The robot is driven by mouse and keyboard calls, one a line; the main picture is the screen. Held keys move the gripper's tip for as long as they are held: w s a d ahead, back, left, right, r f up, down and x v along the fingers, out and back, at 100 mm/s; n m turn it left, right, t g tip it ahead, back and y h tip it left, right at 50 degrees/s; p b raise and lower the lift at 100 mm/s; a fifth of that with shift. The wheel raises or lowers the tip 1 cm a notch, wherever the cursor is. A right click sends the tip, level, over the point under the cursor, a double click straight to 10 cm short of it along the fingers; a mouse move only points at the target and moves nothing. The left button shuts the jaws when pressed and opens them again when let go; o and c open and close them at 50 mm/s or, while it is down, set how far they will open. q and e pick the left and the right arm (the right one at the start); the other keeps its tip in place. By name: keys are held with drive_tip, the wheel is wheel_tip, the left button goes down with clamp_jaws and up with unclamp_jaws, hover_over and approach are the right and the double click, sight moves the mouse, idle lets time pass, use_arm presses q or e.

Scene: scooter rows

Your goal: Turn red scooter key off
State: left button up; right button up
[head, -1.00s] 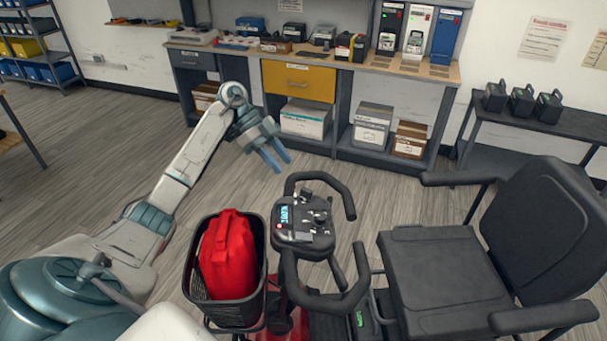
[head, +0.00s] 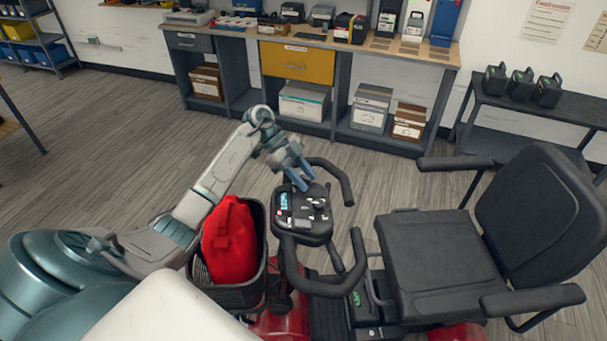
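The red scooter (head: 285,322) stands in front of me with its black seat (head: 435,250) to the right. Its black control console (head: 303,222) has a lit blue display (head: 284,201) and small knobs and switches. The key is too small to tell apart from these, and the console's far edge is partly hidden by my gripper. My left gripper (head: 303,185) reaches in from the left, over the far edge of the console. Its two blue fingers are apart with nothing between them. I cannot tell whether they touch the console. My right gripper is out of view.
A black basket (head: 258,285) with a red bag (head: 229,243) sits on the scooter's front, beneath my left arm. Looped black handlebars (head: 347,190) surround the console. A workbench (head: 400,52) and a side table with several black batteries (head: 522,88) stand behind.

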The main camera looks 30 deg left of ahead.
use_arm(q)
clamp_jaws()
drive_tip(key=shift+r+n+t+p, duration=0.15)
drive_tip(key=shift+n+t+p, duration=0.25)
drive_tip(key=shift+p, duration=0.4)
drive_tip(key=n+t+y+p, duration=0.1)
drive_tip(key=n+t+p, duration=0.1)
drive_tip(key=p, duration=0.2)
drive_tip(key=n+t+y+p, duration=0.1)
drive_tip(key=n+p, duration=0.1)
drive_tip(key=p, duration=0.2)
drive_tip(key=n+t+y+p, duration=0.1)
drive_tip(key=n+t+p, duration=0.1)
drive_tip(key=p, duration=0.2)
drive_tip(key=shift+s+d+r+n+t+p, duration=0.15)
drive_tip(key=shift+r+n+t+p, duration=0.15)
drive_tip(key=shift+n+p, duration=0.1)
drive_tip(key=shift+f+n+t+y+p, duration=0.25)
drive_tip(key=shift+n+t+y+p, duration=0.3)
drive_tip(key=shift+n+y, duration=0.15)
drive_tip(key=shift+f+n+t+y, duration=0.15)
drive_tip(key=shift+n+t+y, duration=0.2)
drive_tip(key=shift+n+y, duration=0.55)
unclamp_jaws()
